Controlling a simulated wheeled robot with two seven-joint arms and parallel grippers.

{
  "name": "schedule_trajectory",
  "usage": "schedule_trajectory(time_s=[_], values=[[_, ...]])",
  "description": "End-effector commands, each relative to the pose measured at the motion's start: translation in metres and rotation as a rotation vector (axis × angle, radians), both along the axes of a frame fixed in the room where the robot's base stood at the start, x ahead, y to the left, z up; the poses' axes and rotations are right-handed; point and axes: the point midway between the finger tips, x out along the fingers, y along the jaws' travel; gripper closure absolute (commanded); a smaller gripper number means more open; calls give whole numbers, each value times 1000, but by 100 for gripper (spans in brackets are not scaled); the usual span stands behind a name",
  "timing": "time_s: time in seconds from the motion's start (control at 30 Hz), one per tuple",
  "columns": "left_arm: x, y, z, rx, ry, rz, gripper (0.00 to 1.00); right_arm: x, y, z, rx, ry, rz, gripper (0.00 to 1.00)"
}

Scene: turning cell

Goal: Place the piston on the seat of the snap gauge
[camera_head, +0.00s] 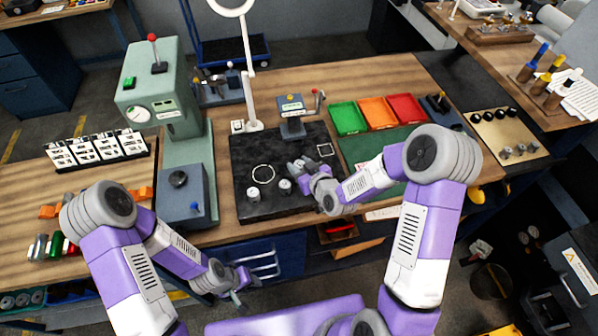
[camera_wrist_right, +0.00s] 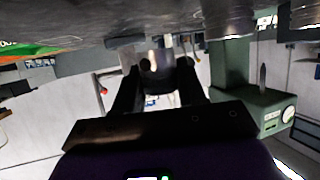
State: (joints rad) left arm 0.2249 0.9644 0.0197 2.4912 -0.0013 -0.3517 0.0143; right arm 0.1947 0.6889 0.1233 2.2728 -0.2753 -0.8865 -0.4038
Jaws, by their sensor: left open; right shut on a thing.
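The snap gauge (camera_head: 292,127), a grey-blue stand with a display and a red-knobbed lever, stands at the back of the dark plate. My right gripper (camera_head: 298,166) is low over the plate, in front of the gauge and apart from it. It is shut on the piston, a small grey part mostly hidden by the fingers; in the right wrist view the piston (camera_wrist_right: 158,62) is dark and blurred between the fingers. The gauge's seat is too small to make out. My left gripper (camera_head: 238,286) is open and empty, off the front edge of the bench.
Two metal cylinders (camera_head: 253,193) (camera_head: 285,187) stand on the dark plate (camera_head: 245,150) left of my right gripper. A white lamp stand (camera_head: 250,100) and a green press (camera_head: 165,90) are on the left. Green (camera_head: 347,118), orange (camera_head: 378,111) and red (camera_head: 406,107) trays are on the right.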

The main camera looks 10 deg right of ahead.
Motion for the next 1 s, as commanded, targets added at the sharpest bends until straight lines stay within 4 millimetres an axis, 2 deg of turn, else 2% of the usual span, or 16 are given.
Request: schedule_trajectory(time_s=[0.1,0.23,0.67,0.7,0.77,1.0], values=[[0,0,0,0,-1,0,57,-1,0,-20,0,4,1,93],[0,0,-1,0,-1,0,57,-1,0,-35,0,3,0,93],[0,0,-5,0,-1,0,57,0,0,-40,-1,0,0,93],[0,0,-6,0,-1,0,57,-1,0,-41,-1,2,0,58],[0,0,-4,0,-1,0,57,-1,0,-40,-1,2,0,49],[0,0,-4,0,-1,0,57,-1,0,-39,0,2,1,48]])
